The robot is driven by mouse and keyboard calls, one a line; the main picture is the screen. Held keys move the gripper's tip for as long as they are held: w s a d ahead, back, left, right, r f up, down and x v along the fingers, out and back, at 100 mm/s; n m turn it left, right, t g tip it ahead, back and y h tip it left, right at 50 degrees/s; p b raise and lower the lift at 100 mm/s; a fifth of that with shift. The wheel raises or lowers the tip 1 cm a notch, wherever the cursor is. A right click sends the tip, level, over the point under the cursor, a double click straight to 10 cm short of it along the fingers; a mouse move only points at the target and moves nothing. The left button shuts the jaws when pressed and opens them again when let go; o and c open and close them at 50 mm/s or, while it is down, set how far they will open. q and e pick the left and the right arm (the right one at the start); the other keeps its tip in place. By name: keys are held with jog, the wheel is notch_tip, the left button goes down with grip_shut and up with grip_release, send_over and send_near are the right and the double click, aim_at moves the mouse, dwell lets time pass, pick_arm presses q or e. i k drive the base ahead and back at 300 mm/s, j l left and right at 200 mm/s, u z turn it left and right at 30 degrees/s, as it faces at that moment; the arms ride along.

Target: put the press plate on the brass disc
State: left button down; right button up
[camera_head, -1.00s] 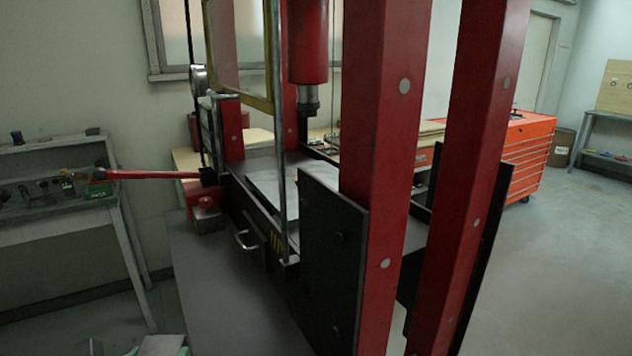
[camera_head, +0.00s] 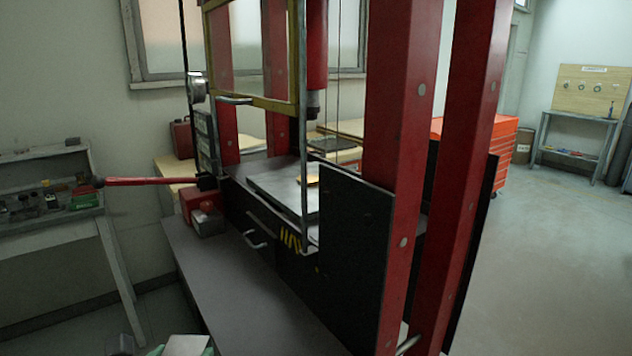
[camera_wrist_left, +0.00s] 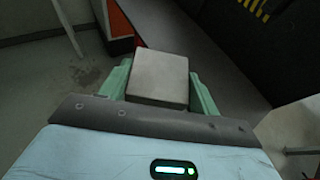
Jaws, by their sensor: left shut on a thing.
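The press plate (camera_wrist_left: 158,76) is a grey square block, held between the green fingers of my left gripper (camera_wrist_left: 160,88) in the left wrist view. In the head view the plate (camera_head: 188,345) and my left gripper (camera_head: 182,350) show at the bottom edge, partly cut off. They are in front of the red press, apart from its bed. A small yellow thing, which looks like the brass disc (camera_head: 311,181), sits on the press bed (camera_head: 275,185) below the ram (camera_head: 314,100). The guard's post and a black side plate hide part of that area. My right gripper is not seen.
The press has red columns (camera_head: 402,130), a yellow-framed guard (camera_head: 252,100) and a red-handled lever (camera_head: 150,181) out to the left. A grey ledge (camera_head: 235,290) lies before it. A workbench (camera_head: 45,152) stands at the left, and open floor (camera_head: 560,240) at the right.

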aim_at(309, 176)
jog(key=j+z, duration=0.2)
jog(key=k+j+z, duration=0.15)
jog(key=j+z, duration=0.4)
jog(key=j, duration=0.15)
jog(key=k+j+z, duration=0.2)
jog(key=j+z, duration=0.2)
jog(key=j, duration=0.15)
jog(key=j+z, duration=0.3)
jog(key=k+j+z, duration=0.1)
jog(key=j+z, duration=0.15)
jog(key=j, duration=0.3)
jog(key=j+z, duration=0.3)
jog(key=k+j+z, duration=0.25)
jog(key=j, duration=0.2)
jog(key=i+j, duration=0.05)
